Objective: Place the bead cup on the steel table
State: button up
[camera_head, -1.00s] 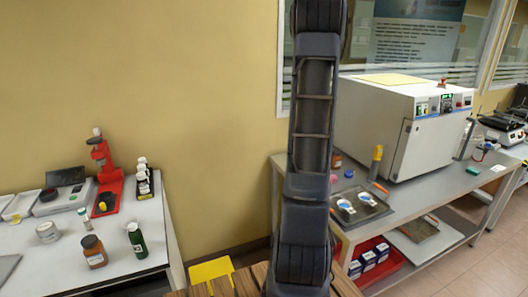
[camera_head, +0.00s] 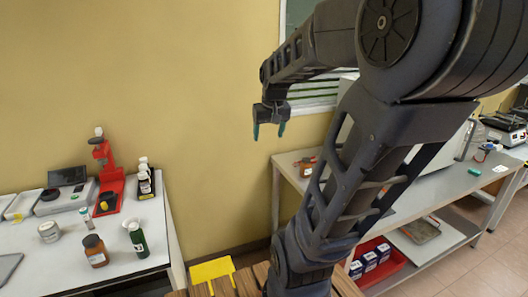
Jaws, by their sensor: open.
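My gripper (camera_head: 268,132) hangs in the air in front of the yellow wall, fingers down. Its two teal fingertips are apart and nothing is between them. The steel table (camera_head: 462,193) stands at the right, and my arm covers much of its top. I cannot tell for certain which thing is the bead cup. A small round grey-white container (camera_head: 49,231) stands on the white table (camera_head: 62,268) at the left, far from my gripper. A dark round piece (camera_head: 50,194) sits on the balance behind it.
A brown jar (camera_head: 96,250), a green bottle (camera_head: 138,239) and a red stand (camera_head: 107,185) are on the white table. A brown jar (camera_head: 305,167) stands at the steel table's left end. A yellow stool (camera_head: 212,270) is between the tables. A red bin (camera_head: 370,262) is on the lower shelf.

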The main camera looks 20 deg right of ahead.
jog(key=s+a+f+n+t, duration=0.1)
jog(key=s+a, duration=0.5)
jog(key=s, duration=0.3)
jog(key=shift+s+f, duration=0.25)
jog(key=shift+s, duration=0.15)
